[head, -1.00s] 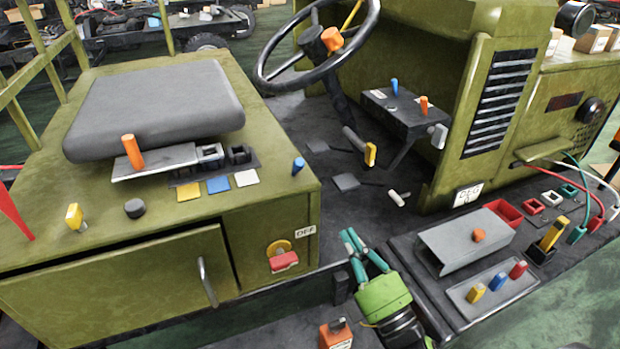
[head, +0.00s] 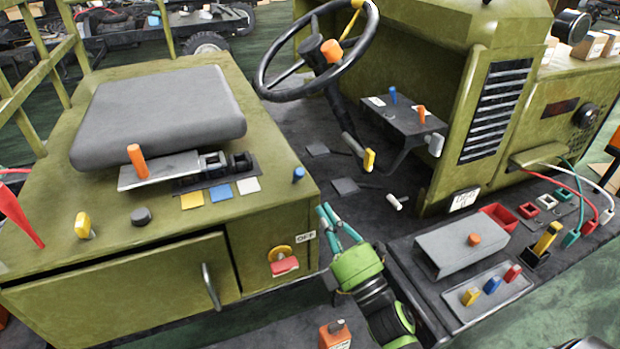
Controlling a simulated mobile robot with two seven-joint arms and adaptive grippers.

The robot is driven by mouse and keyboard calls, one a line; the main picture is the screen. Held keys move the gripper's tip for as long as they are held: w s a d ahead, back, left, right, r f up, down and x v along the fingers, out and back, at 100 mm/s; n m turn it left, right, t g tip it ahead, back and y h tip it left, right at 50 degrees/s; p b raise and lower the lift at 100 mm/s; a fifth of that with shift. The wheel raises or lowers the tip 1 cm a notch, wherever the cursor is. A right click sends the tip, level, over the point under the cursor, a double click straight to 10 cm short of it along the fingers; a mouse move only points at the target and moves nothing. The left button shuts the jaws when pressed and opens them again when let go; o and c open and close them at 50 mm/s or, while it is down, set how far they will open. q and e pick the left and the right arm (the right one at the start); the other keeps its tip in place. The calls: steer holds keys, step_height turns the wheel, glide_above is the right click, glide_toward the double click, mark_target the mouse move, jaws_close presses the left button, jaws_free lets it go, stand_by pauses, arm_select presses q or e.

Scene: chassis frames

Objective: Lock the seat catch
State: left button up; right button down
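The grey seat cushion (head: 160,112) lies flat on the green seat box (head: 90,262). I cannot tell for sure which part is the seat catch. A yellow upright handle (head: 83,225) stands at the box's front left, beside a black round knob (head: 141,216). An orange handle (head: 138,158) rises from a grey plate at the cushion's front edge. A blue peg (head: 298,174) stands near the box's right edge. My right gripper (head: 327,210), with teal fingers, looks shut and empty, its fingertips together just right of the box's corner. My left gripper is out of view.
A red switch with a yellow ring (head: 283,261) and an OFF label is on the box's front. The steering wheel (head: 317,52) stands behind. A grey cover (head: 462,247) and a tray of coloured pegs (head: 488,297) lie right of my arm. The floor between is mostly open.

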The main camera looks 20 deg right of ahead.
mark_target(303, 176)
steer(key=p+x, duration=0.2)
steer(key=x, duration=0.3)
steer(key=shift+r, duration=0.2)
steer(key=shift+w+a+r, duration=0.15)
steer(key=shift+w, duration=0.65)
steer(key=shift+w+r+p, duration=0.25)
steer(key=shift+r+p, duration=0.1)
steer(key=shift+r, duration=0.2)
steer(key=shift+w+r, duration=1.15)
steer(key=shift+w, duration=0.3)
steer(key=shift+w+r, duration=0.1)
steer(key=shift+r, duration=0.1)
steer(key=shift+w, duration=0.1)
